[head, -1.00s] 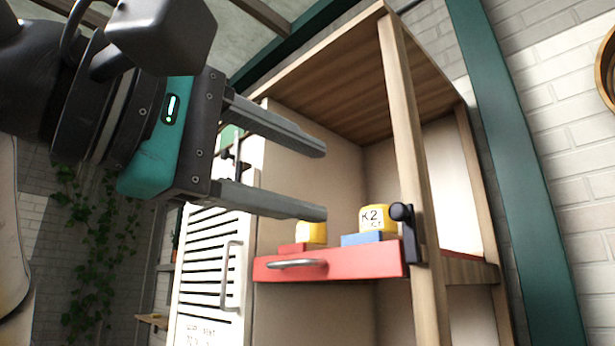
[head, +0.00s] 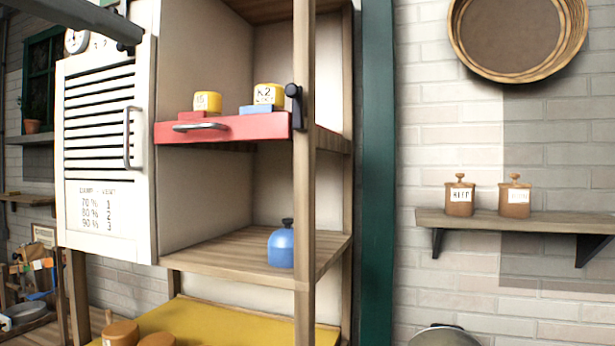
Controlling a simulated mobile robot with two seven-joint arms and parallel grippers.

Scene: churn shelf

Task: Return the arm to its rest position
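My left gripper (head: 95,17) shows only as one dark finger at the top left edge of the head view, in front of the top of the white louvred door (head: 105,140). Its other finger and its body are out of the picture, so I cannot tell how far apart the fingers are. Nothing is seen held at the visible finger. My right gripper is not in view.
The shelf unit has a wooden post (head: 305,180) and a red drawer (head: 225,128) bearing two yellow-topped pieces. A blue weight-like jar (head: 281,248) stands on the middle shelf. A wall shelf (head: 520,222) at right holds two brown jars. The space before the shelf looks clear.

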